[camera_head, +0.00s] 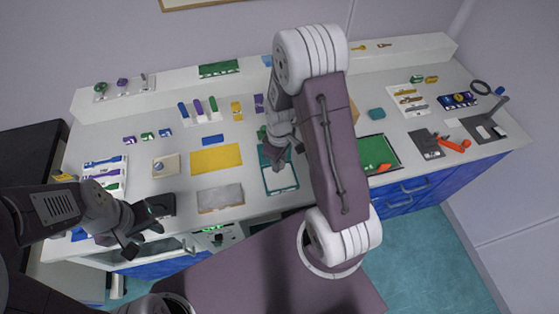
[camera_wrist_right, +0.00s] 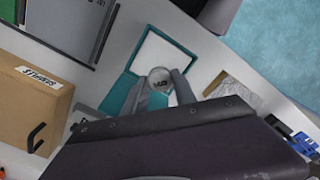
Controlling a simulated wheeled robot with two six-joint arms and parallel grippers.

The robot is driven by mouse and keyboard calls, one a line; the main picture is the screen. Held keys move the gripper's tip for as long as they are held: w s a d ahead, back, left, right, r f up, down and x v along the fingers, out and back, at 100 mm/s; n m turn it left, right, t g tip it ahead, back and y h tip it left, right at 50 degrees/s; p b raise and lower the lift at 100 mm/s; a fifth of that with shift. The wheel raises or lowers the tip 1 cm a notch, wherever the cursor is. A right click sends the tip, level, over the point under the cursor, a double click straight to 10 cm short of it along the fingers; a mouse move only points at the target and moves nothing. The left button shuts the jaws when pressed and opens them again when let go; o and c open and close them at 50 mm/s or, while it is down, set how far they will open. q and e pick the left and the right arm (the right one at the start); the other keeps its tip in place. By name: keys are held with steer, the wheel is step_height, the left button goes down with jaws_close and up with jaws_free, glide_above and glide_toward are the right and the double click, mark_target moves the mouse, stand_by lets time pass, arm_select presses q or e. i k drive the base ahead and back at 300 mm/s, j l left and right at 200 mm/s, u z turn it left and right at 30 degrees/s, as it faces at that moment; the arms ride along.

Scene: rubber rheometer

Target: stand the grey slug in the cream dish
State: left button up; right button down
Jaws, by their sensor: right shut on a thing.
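My right gripper (camera_head: 277,152) hangs over the teal-edged tray near the middle of the bench. In the right wrist view its fingers (camera_wrist_right: 160,90) are shut on a small round grey piece, which I take to be the grey slug (camera_wrist_right: 160,77). Its end face has dark marks. In the head view the piece is hidden by the gripper. My left gripper (camera_head: 143,237) is open and empty at the bench's front edge.
The teal-edged tray (camera_head: 266,181) with a white sheet is below my right gripper. A yellow mat (camera_head: 215,158) and grey slab (camera_head: 220,198) lie between it and the cream square. A cardboard box (camera_wrist_right: 30,92) stands beside my right arm.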

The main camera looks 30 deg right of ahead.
mark_target(173, 165)
steer(key=i+j+u, duration=0.2)
steer(key=j, duration=0.2)
steer(key=j+u, duration=0.2)
steer(key=j, duration=0.2)
steer(key=i+j+u, duration=0.2)
steer(key=j, duration=0.1)
